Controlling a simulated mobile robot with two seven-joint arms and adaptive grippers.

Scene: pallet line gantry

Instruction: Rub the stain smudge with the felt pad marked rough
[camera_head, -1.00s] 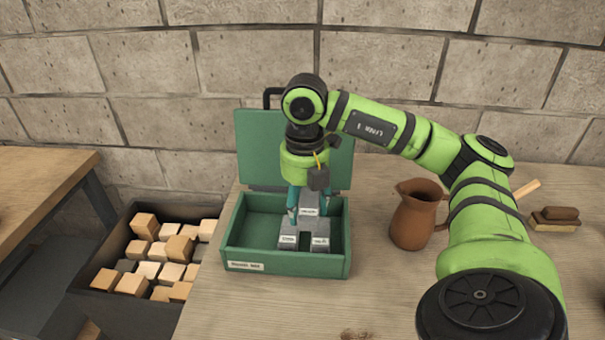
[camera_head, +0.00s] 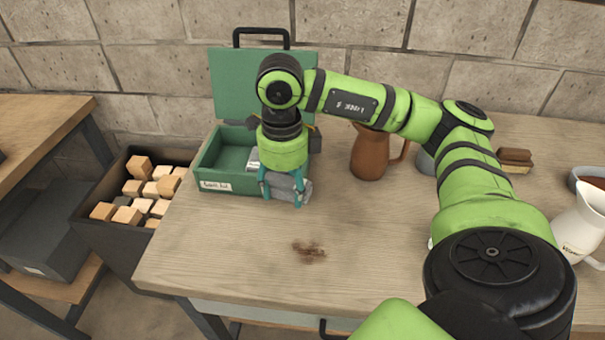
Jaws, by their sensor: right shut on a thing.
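My right gripper (camera_head: 283,195) is shut on a grey felt pad (camera_head: 285,184). It holds the pad just in front of the right part of the green box. The pad's marking cannot be read in this view. The green box (camera_head: 215,186) stands open with its lid up at the back of the table. Another grey pad (camera_head: 252,160) with a white label shows inside it, partly hidden by my arm. The brown stain smudge (camera_head: 308,252) lies on the bare tabletop, nearer than the gripper and a little to its right. My left gripper is not in view.
The wooden table (camera_head: 215,250) is clear around the smudge. A brown jug (camera_head: 370,152) stands behind my right arm. A brush (camera_head: 515,158), a white pitcher (camera_head: 579,226) and a bowl (camera_head: 588,184) are at right. A dark bin (camera_head: 103,238) of wooden blocks stands left of the table.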

